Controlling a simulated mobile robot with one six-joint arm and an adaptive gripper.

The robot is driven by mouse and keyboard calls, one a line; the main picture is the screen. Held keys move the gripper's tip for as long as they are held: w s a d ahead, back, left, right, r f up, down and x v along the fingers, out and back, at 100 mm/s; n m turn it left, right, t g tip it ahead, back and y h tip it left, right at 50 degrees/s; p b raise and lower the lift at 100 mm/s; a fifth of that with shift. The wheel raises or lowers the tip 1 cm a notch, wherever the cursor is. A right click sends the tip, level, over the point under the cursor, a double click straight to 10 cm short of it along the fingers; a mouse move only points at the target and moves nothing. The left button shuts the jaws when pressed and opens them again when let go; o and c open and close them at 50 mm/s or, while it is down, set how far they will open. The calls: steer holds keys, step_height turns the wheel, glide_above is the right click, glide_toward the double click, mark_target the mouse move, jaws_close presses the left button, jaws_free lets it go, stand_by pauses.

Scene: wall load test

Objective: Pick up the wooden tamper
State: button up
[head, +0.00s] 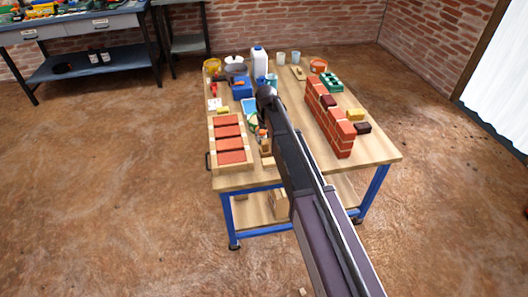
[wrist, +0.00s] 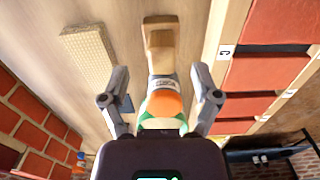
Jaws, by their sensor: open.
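The wooden piece that looks like the tamper (wrist: 159,45) lies at the upper middle of the wrist view, its blocky end away from my gripper. An orange, white and green banded part (wrist: 162,104) sits in line with it, between my fingers; I cannot tell whether it belongs to the tamper. My gripper (wrist: 161,82) is open, with one finger on each side and gaps to both. In the head view the wooden piece (head: 266,148) shows beside the brick tray, and my arm hides much of my gripper.
A wooden tray of red bricks (head: 212,150) stands close on the left. A brick wall (head: 328,118) stands on the right of the table. A pale textured block (wrist: 90,52) lies near the tamper. Bottles, cups and tubs crowd the table's back. The front right corner is clear.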

mark_target(265, 142)
stand_by(0.3)
steer(key=shift+w+a+f+b, duration=0.15)
steer(key=shift+f+b, duration=2.45)
steer(key=shift+b, duration=0.05)
jaws_close()
